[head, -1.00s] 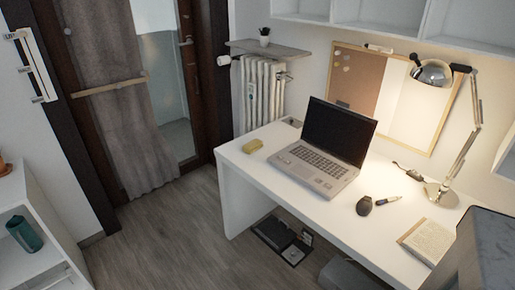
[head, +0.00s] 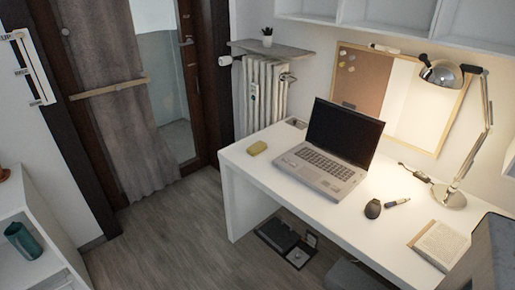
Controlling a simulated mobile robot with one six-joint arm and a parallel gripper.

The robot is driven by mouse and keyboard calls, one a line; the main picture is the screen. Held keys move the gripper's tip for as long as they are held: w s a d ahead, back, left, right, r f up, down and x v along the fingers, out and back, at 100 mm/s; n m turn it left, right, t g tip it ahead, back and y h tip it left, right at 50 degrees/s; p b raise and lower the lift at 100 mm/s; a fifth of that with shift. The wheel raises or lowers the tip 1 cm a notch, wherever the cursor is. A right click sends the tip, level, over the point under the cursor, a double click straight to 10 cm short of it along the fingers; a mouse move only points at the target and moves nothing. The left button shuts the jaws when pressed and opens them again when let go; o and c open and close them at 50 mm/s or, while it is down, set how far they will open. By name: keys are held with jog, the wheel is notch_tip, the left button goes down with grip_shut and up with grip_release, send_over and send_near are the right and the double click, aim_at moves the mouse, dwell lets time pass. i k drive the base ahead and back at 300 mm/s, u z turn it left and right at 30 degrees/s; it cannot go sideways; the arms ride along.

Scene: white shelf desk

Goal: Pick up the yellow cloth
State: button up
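Nothing covers the cloth. My gripper is not in view.
The wooden floor (head: 165,238) left of the desk is clear. A white shelf unit (head: 45,240) stands at the left edge.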

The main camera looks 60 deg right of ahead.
aim_at(259, 146)
jog(key=i, duration=0.85)
jog(key=u, duration=0.05)
